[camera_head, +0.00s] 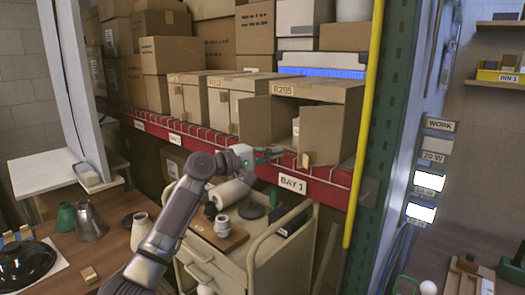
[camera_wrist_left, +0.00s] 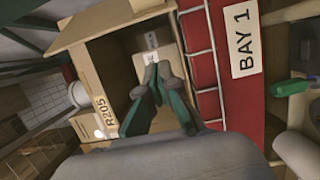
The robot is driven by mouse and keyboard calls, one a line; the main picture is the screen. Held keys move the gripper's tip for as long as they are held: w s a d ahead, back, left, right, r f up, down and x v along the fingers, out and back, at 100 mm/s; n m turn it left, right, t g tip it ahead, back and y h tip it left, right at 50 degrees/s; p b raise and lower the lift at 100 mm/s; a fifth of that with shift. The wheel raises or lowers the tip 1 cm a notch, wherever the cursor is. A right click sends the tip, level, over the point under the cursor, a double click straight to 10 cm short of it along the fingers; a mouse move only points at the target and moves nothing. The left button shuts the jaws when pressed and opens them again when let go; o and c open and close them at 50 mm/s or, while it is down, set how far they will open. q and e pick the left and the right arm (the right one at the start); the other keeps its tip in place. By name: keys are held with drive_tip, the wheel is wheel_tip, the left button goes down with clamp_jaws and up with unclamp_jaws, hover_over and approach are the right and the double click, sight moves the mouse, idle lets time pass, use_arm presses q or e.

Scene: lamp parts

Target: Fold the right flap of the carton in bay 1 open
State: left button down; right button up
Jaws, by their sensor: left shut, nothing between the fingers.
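The carton (camera_head: 332,88) marked R205 stands on the shelf at bay 1, its front opening showing a dark inside. Its left flap (camera_head: 254,121) stands swung out to the left. Its right flap (camera_head: 320,134) is a tan panel at the right of the opening, standing out at an angle, with a small pale tab low on it. In the left wrist view the carton (camera_wrist_left: 84,88) is turned sideways, with a smaller labelled box (camera_wrist_left: 150,62) inside. My left gripper (camera_head: 281,151) is shut and empty in front of the opening; its fingertips (camera_wrist_left: 153,72) point at the inside.
The red shelf beam (camera_head: 335,194) with the BAY 1 sign runs under the carton. A yellow pole (camera_head: 366,130) and green upright stand close on the right. Neighbouring cartons (camera_head: 232,105) stand to the left. A cream cart (camera_head: 262,245) with lamp parts stands below.

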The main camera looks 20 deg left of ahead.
use_arm(q)
drive_tip(key=d+p, duration=0.2)
drive_tip(key=d, duration=0.1)
drive_tip(key=d+p, duration=0.1)
drive_tip(key=shift+s+d, duration=0.25)
drive_tip(key=shift+s, duration=0.05)
drive_tip(key=shift+w+p, duration=0.1)
drive_tip(key=shift+p, duration=0.2)
